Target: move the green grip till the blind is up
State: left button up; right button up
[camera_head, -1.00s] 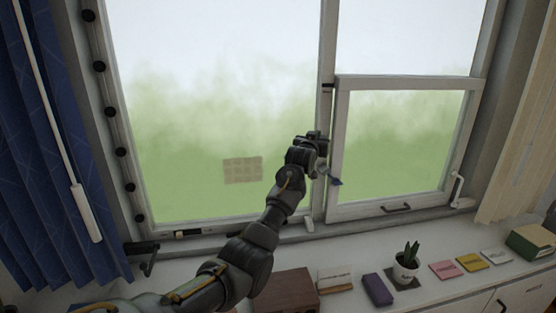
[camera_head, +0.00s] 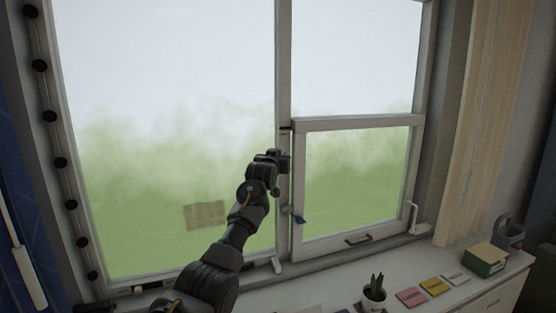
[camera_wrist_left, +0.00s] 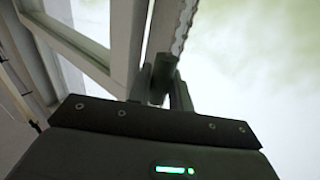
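The dark green grip (camera_wrist_left: 161,76) shows in the left wrist view at the lower end of a pale, notched strip or chain (camera_wrist_left: 184,28). It sits between the two fingers of my left gripper (camera_wrist_left: 164,92), which look closed on it. In the head view my left gripper (camera_head: 277,160) is in front of the window's middle post (camera_head: 284,60); the grip is too small or hidden to make out there. A small blue piece (camera_head: 295,215) hangs lower on the post. No blind covering is visible across the panes in view. My right gripper is out of view.
A small hinged window (camera_head: 355,122) with a handle is right of my arm. The white sill (camera_head: 455,282) below holds a potted plant (camera_head: 374,290), coloured cards (camera_head: 411,297) and a green box (camera_head: 485,259). A beige curtain (camera_head: 480,120) hangs right; dark knobs line the left frame.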

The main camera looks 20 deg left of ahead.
pick_arm(q)
jog(key=o, duration=0.4)
jog(key=shift+r, duration=0.1)
jog(key=shift+s+b, duration=0.35)
jog(key=shift+b, duration=0.05)
jog(key=s+b, duration=0.1)
jog(key=s, duration=0.2)
jog(key=s+b, duration=0.2)
jog(key=s, duration=0.1)
jog(key=s+d+b, duration=0.1)
jog(key=s+b, duration=0.1)
jog(key=s, duration=0.2)
